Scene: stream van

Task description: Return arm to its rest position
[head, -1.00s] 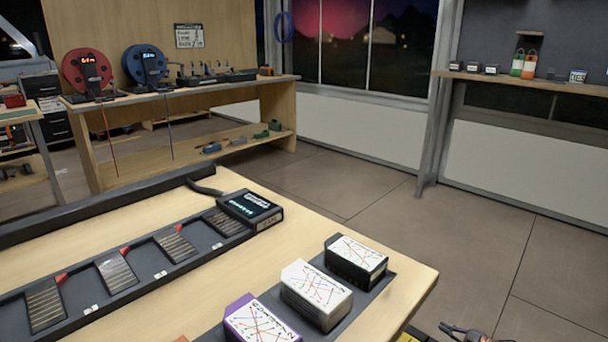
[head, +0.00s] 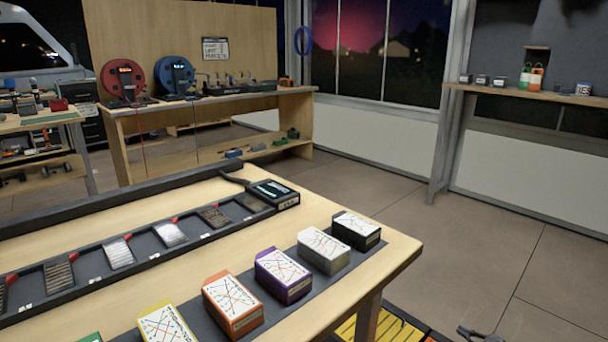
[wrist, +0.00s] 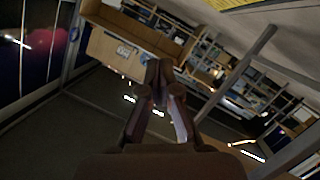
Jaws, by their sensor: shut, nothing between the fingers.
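My gripper (wrist: 158,75) shows in the middle of the wrist view. Its two dark fingers come together at the tips, with nothing between them. Only the room lies beyond it in that view, seen strongly tilted, and no object is near the fingertips. In the head view a small dark jaw-like shape (head: 480,334) sits at the bottom right edge, cut off by the frame. I cannot tell whether it is part of my gripper.
A wooden table (head: 395,245) fills the lower left, holding a row of coloured boxes (head: 283,275) and a long dark tray (head: 135,250). A workbench (head: 215,105) with red and blue reels stands behind. A wall shelf (head: 530,92) is at right. Floor (head: 400,190) between is clear.

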